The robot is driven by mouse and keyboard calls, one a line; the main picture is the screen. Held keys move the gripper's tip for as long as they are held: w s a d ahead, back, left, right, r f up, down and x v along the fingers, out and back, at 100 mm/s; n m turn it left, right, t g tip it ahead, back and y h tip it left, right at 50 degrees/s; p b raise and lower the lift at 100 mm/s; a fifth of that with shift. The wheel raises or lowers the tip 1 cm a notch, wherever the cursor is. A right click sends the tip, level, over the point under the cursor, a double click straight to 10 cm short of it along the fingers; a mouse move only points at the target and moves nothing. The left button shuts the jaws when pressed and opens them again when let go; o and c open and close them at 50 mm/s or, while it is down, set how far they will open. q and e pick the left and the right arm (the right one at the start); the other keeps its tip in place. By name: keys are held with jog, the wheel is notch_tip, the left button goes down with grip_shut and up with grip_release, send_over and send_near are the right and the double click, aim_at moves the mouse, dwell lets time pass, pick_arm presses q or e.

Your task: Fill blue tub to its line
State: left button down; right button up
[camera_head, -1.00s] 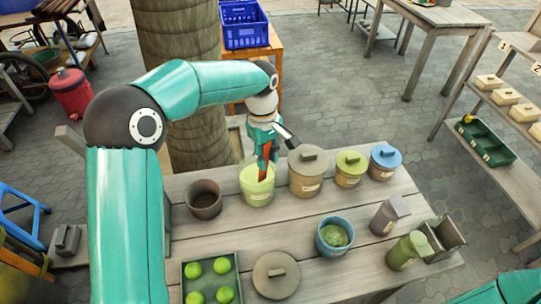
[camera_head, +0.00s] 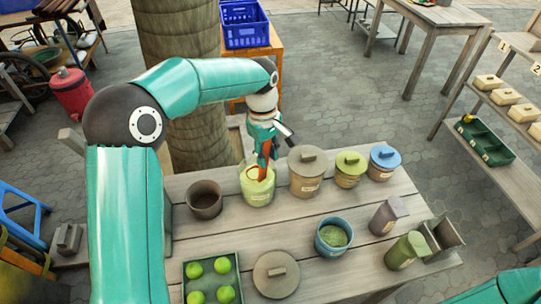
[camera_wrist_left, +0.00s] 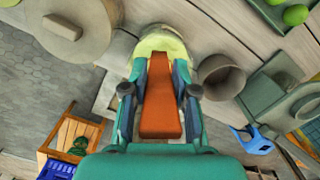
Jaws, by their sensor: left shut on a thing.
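The blue tub (camera_head: 334,237) stands open on the table, right of its middle, with green material inside; I cannot make out its line. My left gripper (camera_head: 263,150) is shut on an orange-brown tool (camera_head: 263,172), pointed down with its lower end in the open pale green tub (camera_head: 257,192). In the left wrist view the tool (camera_wrist_left: 161,100) lies between the fingers, over the pale green tub (camera_wrist_left: 163,42). The tool's tip and any load on it are unclear. My right gripper is out of view.
A lidded tan tub (camera_head: 306,175) stands close right of the pale green one, then lidded green (camera_head: 350,168) and blue-lidded (camera_head: 383,163) pots. An empty brown pot (camera_head: 204,199) is left. A loose lid (camera_head: 276,274) and tray of green balls (camera_head: 211,280) lie in front.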

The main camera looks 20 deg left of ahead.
pick_arm(q)
notch_tip(320, 180, up, 9)
jog(key=p, duration=0.6)
jog(key=shift+p, duration=0.3)
jog(key=shift+f, duration=0.1)
